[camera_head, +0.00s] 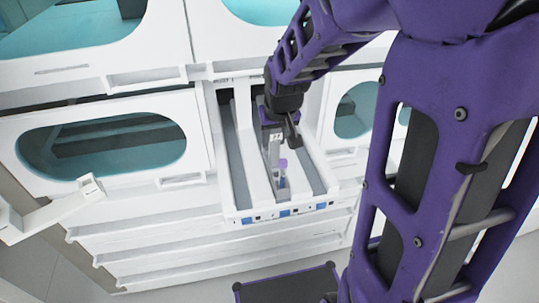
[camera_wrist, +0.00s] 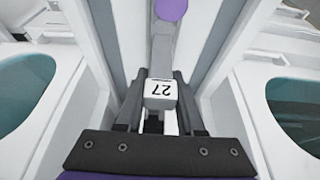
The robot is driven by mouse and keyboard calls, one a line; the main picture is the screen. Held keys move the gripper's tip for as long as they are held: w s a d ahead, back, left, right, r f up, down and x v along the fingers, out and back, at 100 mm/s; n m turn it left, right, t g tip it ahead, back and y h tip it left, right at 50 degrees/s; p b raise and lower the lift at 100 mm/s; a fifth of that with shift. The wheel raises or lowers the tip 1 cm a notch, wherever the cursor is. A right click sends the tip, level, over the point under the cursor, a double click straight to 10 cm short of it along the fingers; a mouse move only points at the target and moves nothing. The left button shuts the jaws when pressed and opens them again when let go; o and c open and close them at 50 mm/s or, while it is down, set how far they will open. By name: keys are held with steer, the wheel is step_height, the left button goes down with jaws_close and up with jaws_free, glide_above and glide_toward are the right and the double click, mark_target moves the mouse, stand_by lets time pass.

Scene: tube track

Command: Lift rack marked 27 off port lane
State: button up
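The rack marked 27 (camera_wrist: 161,93) is a narrow grey bar with a white end block carrying the number. It carries a purple-capped tube (camera_head: 283,164), whose cap also shows in the wrist view (camera_wrist: 171,9). In the head view the rack (camera_head: 274,150) lies along the white track tray (camera_head: 317,187). My gripper (camera_wrist: 161,76) has its dark fingers on both sides of the numbered block, and they appear to press against it. In the head view my gripper (camera_head: 275,120) partly hides the rack's far end. Whether the rack touches the lane floor is unclear.
Long dark grooves run along the tray, one on the left (camera_head: 236,155) and one on the right (camera_head: 305,157). White panels with teal windows (camera_head: 100,147) flank the tray. A white bracket (camera_head: 50,213) sticks out at the left. Open floor shows at lower left.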

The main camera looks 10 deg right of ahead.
jaws_close()
